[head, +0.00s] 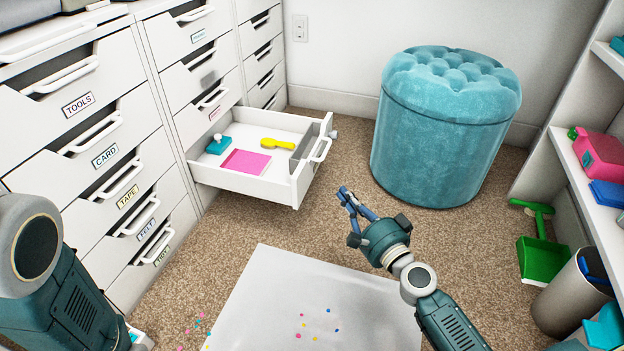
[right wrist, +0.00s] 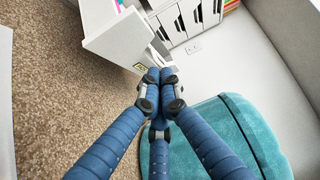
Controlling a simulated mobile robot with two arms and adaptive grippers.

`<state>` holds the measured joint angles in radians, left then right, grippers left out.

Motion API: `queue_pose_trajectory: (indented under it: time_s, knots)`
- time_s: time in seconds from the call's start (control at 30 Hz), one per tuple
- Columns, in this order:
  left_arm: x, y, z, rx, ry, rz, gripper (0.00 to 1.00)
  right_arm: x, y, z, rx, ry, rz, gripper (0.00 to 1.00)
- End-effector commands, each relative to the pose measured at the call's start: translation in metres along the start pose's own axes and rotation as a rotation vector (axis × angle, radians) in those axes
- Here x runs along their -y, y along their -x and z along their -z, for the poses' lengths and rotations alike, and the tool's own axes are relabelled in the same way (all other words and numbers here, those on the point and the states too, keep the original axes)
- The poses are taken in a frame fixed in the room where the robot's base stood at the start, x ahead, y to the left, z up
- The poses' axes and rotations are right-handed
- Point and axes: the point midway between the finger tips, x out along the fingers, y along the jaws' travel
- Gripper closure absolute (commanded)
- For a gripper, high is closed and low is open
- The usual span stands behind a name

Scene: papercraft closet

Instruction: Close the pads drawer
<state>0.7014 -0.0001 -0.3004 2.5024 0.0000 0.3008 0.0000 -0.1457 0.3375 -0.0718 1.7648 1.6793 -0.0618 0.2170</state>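The open drawer (head: 240,182) is pulled well out of the white cabinet. Its front panel and handle (head: 321,150) face right. It holds a pink pad (head: 245,162), a teal stamp-like item (head: 218,145) and a yellow item (head: 278,143). In the right wrist view the drawer's front (right wrist: 122,40) shows beyond the fingertips, with a small yellowish label that I cannot read. My right gripper (head: 347,195) is to the right of and nearer than the drawer front, apparently apart from it. Its fingertips come together, empty, in the wrist view (right wrist: 158,76). My left gripper is out of view.
A teal tufted stool (head: 440,130) stands just beyond my right gripper and also fills the wrist view's lower right (right wrist: 235,140). Closed labelled drawers (head: 85,105) line the left. A white sheet (head: 310,300) lies on the carpet. Shelves (head: 585,170) and a green dustpan (head: 541,258) are at right.

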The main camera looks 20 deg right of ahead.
Motion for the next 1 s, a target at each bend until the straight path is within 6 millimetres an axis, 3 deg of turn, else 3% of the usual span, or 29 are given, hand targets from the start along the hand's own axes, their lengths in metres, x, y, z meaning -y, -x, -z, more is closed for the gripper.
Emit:
queue_pose_trajectory:
  time_s: [0.47,0.7,1.0]
  knots:
    - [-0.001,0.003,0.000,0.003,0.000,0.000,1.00,0.000,-0.095,0.000,0.000,0.005,0.000,1.00]
    - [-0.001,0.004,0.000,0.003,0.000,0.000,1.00,0.000,-0.115,-0.024,0.000,0.003,-0.001,1.00]
    - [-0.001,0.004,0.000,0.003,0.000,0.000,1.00,0.000,-0.119,-0.029,0.000,0.002,-0.002,1.00]
